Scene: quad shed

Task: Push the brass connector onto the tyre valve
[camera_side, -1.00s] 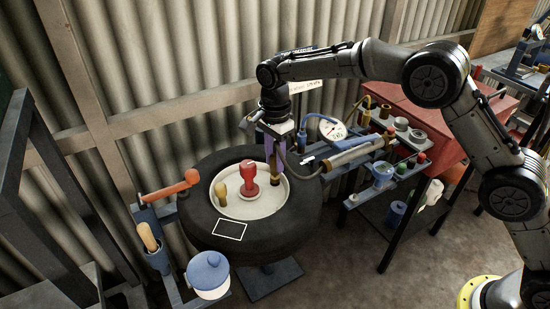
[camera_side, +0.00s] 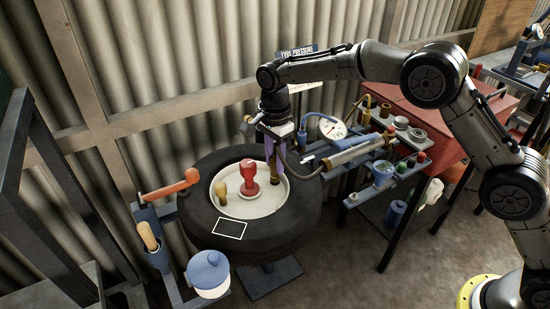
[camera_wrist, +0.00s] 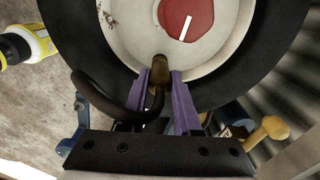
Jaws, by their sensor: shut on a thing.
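My gripper (camera_side: 274,178) has purple fingers and is shut on the brass connector (camera_wrist: 160,66), which sits between the fingertips in the wrist view. A dark hose (camera_wrist: 105,95) curves away from the connector. In the side view the connector (camera_side: 275,183) points down at the right part of the pale wheel disc (camera_side: 240,207), inside the black tyre (camera_side: 290,226). The tyre valve cannot be made out; the connector and fingers may hide it. I cannot tell whether the connector touches it.
A gauge (camera_side: 332,128) and pump-like cylinder (camera_side: 352,150) lie on the rack to the right. A blue-lidded pot (camera_side: 208,275) stands front left.

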